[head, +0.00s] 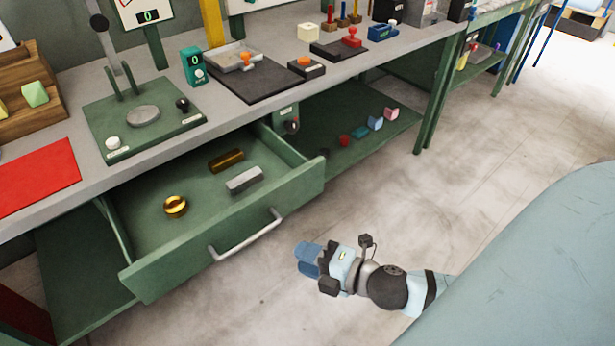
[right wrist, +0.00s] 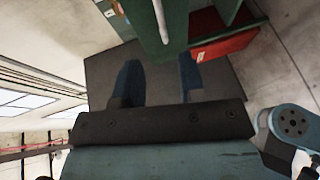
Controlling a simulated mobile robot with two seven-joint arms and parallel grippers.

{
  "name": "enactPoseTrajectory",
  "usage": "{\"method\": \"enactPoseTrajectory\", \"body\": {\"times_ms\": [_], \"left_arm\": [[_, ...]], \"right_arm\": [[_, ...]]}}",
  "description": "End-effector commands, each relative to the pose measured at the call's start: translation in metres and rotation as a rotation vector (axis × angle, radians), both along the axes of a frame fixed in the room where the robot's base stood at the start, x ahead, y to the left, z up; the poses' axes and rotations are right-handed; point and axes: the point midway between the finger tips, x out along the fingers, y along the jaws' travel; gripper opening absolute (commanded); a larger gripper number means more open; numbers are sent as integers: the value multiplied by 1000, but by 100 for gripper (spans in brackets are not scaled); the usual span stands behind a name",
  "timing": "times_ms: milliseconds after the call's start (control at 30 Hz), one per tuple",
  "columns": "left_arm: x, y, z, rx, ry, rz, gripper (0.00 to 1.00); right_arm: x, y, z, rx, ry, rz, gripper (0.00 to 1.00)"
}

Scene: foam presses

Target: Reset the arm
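My right gripper (head: 307,259) is out over the floor, to the right of and in front of the open green drawer (head: 290,205). It is clear of the drawer and its handle. In the right wrist view its two blue fingers (right wrist: 158,82) stand apart with nothing between them. My left gripper is in neither view.
The drawer's silver handle (head: 247,236) sticks out towards me. The drawer holds a gold ring (head: 175,206), a brown bar (head: 226,160) and a grey block (head: 244,179). Above is a workbench with a green press plate (head: 160,135). The floor on the right is clear.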

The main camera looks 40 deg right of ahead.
Motion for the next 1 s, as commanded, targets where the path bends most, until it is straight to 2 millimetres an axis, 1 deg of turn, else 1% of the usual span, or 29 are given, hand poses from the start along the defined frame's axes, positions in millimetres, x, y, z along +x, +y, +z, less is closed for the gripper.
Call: {"method": "enactPoseTrajectory", "body": {"times_ms": [367,467,567,667,700,800,1000], "left_arm": [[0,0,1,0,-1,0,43],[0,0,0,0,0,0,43],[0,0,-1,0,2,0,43],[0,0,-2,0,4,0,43],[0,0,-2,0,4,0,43],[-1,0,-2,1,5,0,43],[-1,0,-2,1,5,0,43]], "right_arm": [[0,0,0,2,1,-1,37],[1,1,-3,50,31,-30,37],[2,3,-13,214,135,-120,37],[2,8,-29,461,289,-252,37],[1,11,-36,562,352,-304,37],[-3,20,-50,790,490,-413,37],[-11,42,-72,1172,722,-586,37]]}}
